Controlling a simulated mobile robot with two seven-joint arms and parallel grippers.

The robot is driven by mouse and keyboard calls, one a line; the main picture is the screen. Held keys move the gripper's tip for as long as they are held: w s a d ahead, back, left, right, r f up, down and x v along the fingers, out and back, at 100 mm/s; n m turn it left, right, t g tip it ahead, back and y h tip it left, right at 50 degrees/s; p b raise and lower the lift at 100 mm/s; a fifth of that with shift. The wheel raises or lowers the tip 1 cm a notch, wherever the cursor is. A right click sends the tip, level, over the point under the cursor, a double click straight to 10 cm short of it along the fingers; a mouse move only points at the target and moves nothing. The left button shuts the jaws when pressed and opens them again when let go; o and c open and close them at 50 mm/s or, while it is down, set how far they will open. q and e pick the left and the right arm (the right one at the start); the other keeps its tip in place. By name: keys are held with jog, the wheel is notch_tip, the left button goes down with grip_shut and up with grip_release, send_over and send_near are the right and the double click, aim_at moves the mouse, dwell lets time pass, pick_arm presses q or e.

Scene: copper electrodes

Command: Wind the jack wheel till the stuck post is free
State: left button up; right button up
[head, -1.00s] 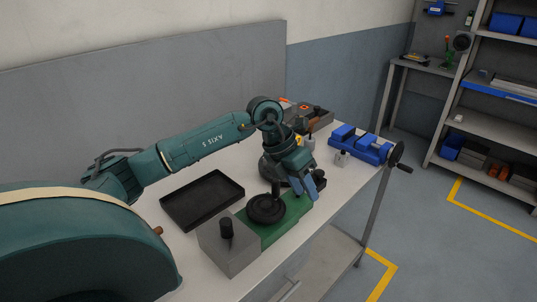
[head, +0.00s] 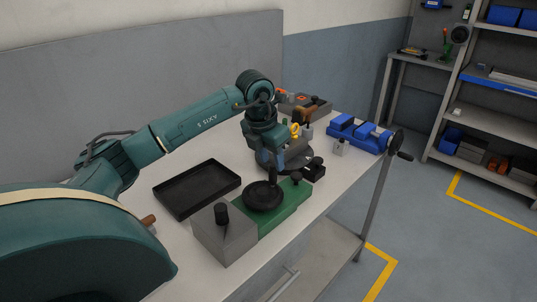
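The black jack wheel (head: 262,197) lies flat on a green base (head: 291,211), with a small upright handle (head: 272,175) on its far side. A grey block (head: 218,240) stands against the base's near left end. A short black post (head: 221,213) sticks up from this block; I cannot tell whether it is the stuck one or how firmly it sits. My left gripper (head: 271,166) points down just beyond the wheel, with its fingers close to the handle. Whether they touch or grip it is not clear. My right gripper is out of view.
A black tray (head: 197,188) lies left of the wheel. Small black knobbed parts (head: 314,169) stand beyond the green base. A blue vise (head: 357,137) and a grey box (head: 306,106) are farther back. The table's front edge runs close to the base.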

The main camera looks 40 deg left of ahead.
pick_arm(q)
jog(key=shift+b+x, duration=0.5)
jog(key=shift+x, duration=0.7)
jog(key=shift+w+f, duration=0.1)
jog(key=shift+f, duration=0.15)
jog(key=c, duration=0.8)
jog(key=shift+d, duration=0.1)
